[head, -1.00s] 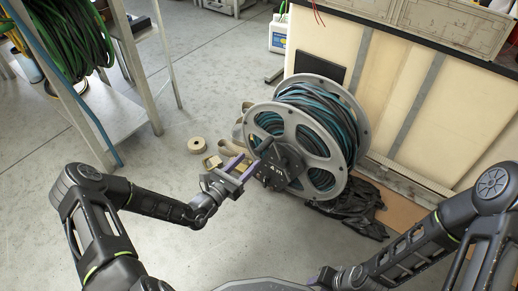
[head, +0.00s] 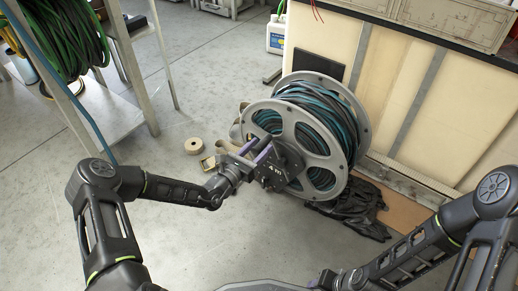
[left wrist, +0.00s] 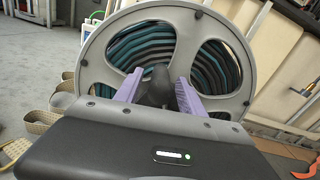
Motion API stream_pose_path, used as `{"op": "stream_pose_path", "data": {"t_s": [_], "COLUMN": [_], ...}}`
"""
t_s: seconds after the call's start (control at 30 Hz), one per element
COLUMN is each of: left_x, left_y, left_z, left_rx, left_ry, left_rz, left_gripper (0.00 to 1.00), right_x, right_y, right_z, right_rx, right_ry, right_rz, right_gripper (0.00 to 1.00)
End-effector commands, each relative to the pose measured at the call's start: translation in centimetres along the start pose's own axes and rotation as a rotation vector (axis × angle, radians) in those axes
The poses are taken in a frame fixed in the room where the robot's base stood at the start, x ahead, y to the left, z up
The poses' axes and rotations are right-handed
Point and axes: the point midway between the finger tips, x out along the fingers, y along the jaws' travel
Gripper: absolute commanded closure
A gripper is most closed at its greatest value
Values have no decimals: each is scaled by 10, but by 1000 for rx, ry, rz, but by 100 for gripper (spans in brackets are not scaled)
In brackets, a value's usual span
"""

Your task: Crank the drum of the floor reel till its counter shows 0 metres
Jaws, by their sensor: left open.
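The floor reel (head: 358,122) stands upright on the floor, its grey drum wound with black and teal hose (head: 318,100). A dark counter box (head: 270,172) at its hub shows what looks like 4 m in the head view. My left gripper (head: 254,149) is in front of the hub with its purple fingers apart. In the left wrist view, a dark knob-like part (left wrist: 157,86), apparently the crank handle, sits between the fingers (left wrist: 158,92). I cannot tell whether they touch it. My right gripper is mostly hidden at the bottom edge of the head view.
A tape roll (head: 194,146) and a flat beige hose (head: 236,132) lie left of the reel. A black crumpled sheet (head: 362,212) lies right of it. A shelf rack (head: 132,60) stands left and a panelled bench (head: 405,90) behind. The floor at front left is clear.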

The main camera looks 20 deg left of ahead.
Motion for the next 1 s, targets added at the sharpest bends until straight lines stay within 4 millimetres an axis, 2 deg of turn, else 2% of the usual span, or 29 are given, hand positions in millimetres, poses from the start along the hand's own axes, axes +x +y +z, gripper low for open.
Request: {"op": "stream_pose_path", "data": {"t_s": [0.07, 0.6, 1.0], "left_x": [0, 0, 0], "left_y": [0, 0, 0], "left_z": [0, 0, 0], "left_rx": [0, 1, 1], "left_ry": [0, -1, -1], "left_rz": [0, 0, 0], "left_gripper": [56, 100, 100], "right_x": [0, 0, 0], "right_y": [0, 0, 0], "right_z": [0, 0, 0], "right_rx": [0, 0, 0], "right_ry": [0, -1, -1], "right_rz": [0, 0, 0], "right_gripper": [66, 66, 66]}}
